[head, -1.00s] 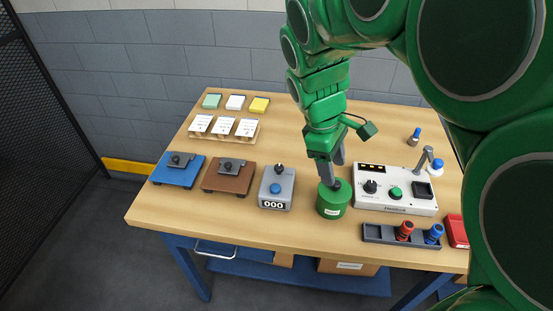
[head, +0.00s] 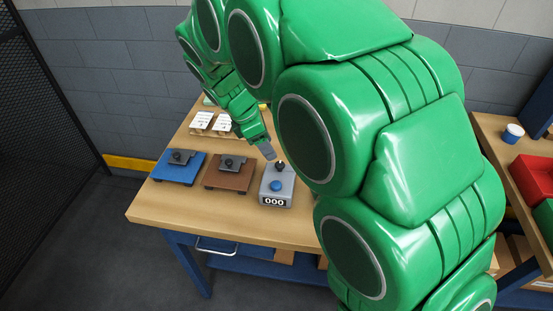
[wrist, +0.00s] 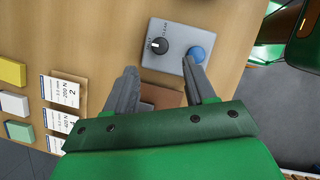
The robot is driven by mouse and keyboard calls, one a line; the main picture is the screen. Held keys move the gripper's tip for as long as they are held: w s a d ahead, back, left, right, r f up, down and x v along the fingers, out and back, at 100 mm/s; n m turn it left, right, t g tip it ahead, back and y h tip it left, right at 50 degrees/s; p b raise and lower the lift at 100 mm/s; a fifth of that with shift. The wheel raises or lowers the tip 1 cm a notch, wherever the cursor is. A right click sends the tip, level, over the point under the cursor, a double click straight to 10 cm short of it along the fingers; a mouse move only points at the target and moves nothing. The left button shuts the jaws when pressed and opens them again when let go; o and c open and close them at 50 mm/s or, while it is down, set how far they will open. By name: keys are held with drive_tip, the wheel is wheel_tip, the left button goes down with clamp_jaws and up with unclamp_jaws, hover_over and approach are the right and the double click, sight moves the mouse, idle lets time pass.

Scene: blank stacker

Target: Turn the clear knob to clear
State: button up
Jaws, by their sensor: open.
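The clear knob (wrist: 160,47) is a black round knob on a grey counter box (head: 268,197) whose display reads 000. It also shows at the back of the box in the head view (head: 280,168), behind a blue button (head: 276,186). In the wrist view its white mark lies towards the picture's left, while the small CLEAR label is above the knob. The box also shows in the wrist view (wrist: 177,67). My gripper (wrist: 158,68) is open and empty, its fingertips apart from the knob. In the head view my gripper (head: 268,152) is just behind and left of the knob, above the table.
A brown fixture (head: 228,174) and a blue fixture (head: 179,168) stand left of the box. Printed cards (head: 201,121) lie behind them. My arm hides the table's right side in the head view. A side bench holds a red bin (head: 535,175).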

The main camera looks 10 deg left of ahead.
sight(279, 164)
drive_tip(key=x, duration=0.7)
drive_tip(key=shift+f, duration=0.1)
drive_tip(key=shift+c, duration=0.5)
clamp_jaws()
